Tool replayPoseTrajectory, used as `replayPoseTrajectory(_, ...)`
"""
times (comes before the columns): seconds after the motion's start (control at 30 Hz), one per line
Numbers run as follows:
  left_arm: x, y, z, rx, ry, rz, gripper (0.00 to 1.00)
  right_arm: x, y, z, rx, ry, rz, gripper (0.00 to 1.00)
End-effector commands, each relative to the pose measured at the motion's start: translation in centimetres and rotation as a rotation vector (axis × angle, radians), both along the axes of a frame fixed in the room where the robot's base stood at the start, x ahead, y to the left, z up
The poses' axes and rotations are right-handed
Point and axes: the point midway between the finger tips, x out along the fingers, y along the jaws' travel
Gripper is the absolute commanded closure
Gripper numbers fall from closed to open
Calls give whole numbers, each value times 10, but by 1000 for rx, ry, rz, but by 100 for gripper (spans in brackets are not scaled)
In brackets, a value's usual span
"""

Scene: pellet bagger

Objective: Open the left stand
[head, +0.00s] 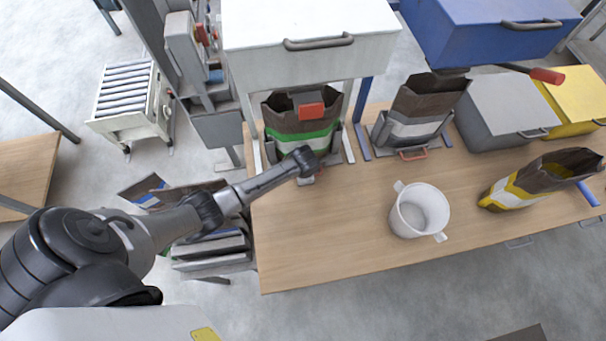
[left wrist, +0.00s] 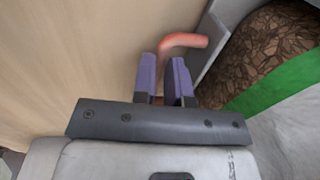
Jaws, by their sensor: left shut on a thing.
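My left gripper (head: 312,176) reaches in from the left to the stand's front. In the left wrist view its two purple-grey fingers (left wrist: 165,78) are closed around the stand's red-orange handle (left wrist: 184,41). The handle's bent end sticks out beyond the fingers. My arm hides most of the handle in the head view. My right gripper is not in view.
A second stand with a bag (head: 413,130) stands to the right with its own red handle (head: 413,154). A white jug (head: 418,211) and a yellow-banded bag (head: 540,181) are on the wooden table (head: 330,240). The table's front left is clear.

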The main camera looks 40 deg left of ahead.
Motion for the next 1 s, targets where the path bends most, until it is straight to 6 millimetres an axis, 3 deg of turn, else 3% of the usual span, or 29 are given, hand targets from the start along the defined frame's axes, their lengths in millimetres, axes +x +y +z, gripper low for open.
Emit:
replayPoseTrajectory(0.57, -2, -3, 1, -1, 0, 1, 100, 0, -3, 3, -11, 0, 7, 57)
replayPoseTrajectory(0.77, -14, -20, 4, -3, 4, -1, 100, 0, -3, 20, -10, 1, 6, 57)
replayPoseTrajectory(1.0, -38, -55, 6, -4, 3, 0, 100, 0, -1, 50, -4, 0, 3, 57)
